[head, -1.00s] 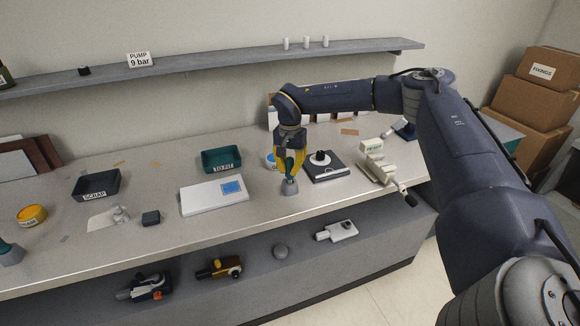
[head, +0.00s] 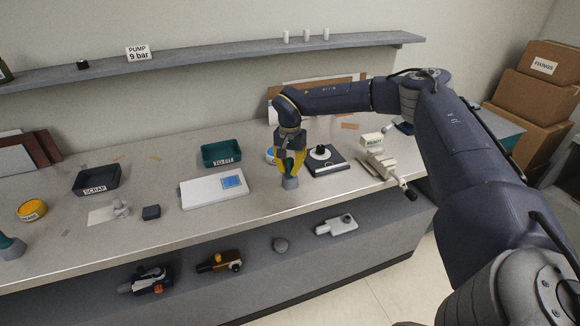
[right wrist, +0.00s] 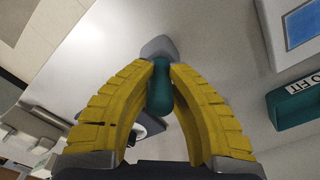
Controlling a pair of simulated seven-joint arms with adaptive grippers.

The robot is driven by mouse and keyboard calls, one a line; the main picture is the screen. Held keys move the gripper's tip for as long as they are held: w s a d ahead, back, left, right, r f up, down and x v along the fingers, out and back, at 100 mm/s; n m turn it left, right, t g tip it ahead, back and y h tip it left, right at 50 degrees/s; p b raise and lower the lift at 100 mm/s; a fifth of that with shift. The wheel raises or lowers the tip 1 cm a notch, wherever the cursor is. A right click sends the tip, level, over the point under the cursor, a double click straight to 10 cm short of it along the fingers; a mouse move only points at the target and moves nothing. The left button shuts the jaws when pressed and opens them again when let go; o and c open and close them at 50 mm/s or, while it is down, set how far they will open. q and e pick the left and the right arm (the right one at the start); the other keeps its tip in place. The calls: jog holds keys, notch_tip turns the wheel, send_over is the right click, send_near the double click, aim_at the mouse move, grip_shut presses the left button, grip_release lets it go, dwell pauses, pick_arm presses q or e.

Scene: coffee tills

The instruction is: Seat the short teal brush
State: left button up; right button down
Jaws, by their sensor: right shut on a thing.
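My right gripper (head: 290,173) is near the front of the worktop, pointing down. Its yellow fingers are shut on the short teal brush (right wrist: 159,88). Only part of the teal handle shows between the fingers in the right wrist view. A grey, wider piece (head: 290,183) sits at the lower end of the teal part, and it shows beyond the fingertips in the right wrist view (right wrist: 159,47). I cannot tell whether this grey piece belongs to the brush or is a holder under it. My left gripper is not in view.
A white scale (head: 213,191) and a teal TO FIT bin (head: 222,155) stand left of the gripper. A dark-based device (head: 328,165) and a cream machine (head: 382,166) stand to the right. A SCRAP bin (head: 96,180) and another teal-and-grey piece (head: 11,249) are farther left.

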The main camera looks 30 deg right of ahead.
jog(key=shift+f, duration=0.15)
jog(key=c, duration=1.3)
grip_release()
jog(key=shift+c, duration=0.2)
notch_tip(320, 180, up, 12)
